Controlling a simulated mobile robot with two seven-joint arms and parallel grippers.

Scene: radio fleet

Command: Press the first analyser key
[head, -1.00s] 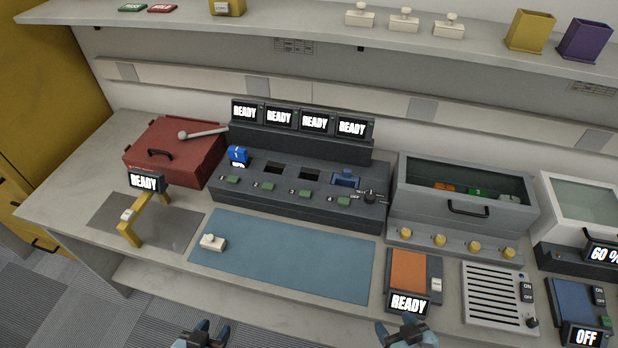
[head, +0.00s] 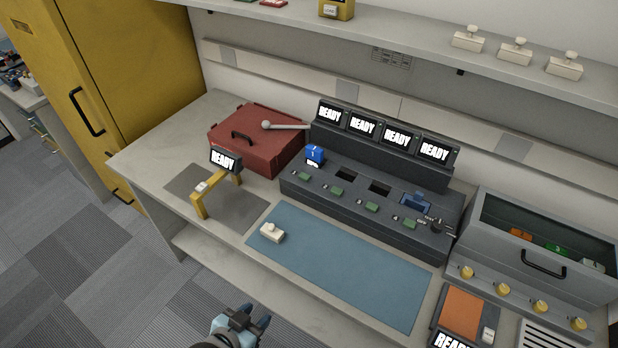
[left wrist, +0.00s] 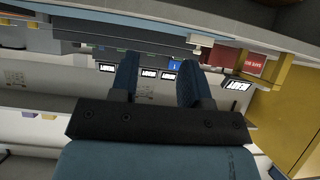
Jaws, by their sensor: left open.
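A dark console (head: 385,215) with several READY screens, which looks like the analyser, stands at the back of the bench. A row of green keys runs along its front, and the leftmost green key (head: 305,177) sits below a blue unit marked 1 (head: 315,154). Nothing covers that key. My left gripper (head: 250,322) is at the bottom of the head view, in front of the bench and well apart from the console. In the left wrist view, its two blue fingers (left wrist: 157,68) are apart with nothing between them. My right gripper is out of view.
A red case (head: 262,140) stands left of the console. A yellow stand (head: 215,194) with a READY screen is nearer the front. A blue mat (head: 350,265) carrying a small white block (head: 272,232) lies before the console.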

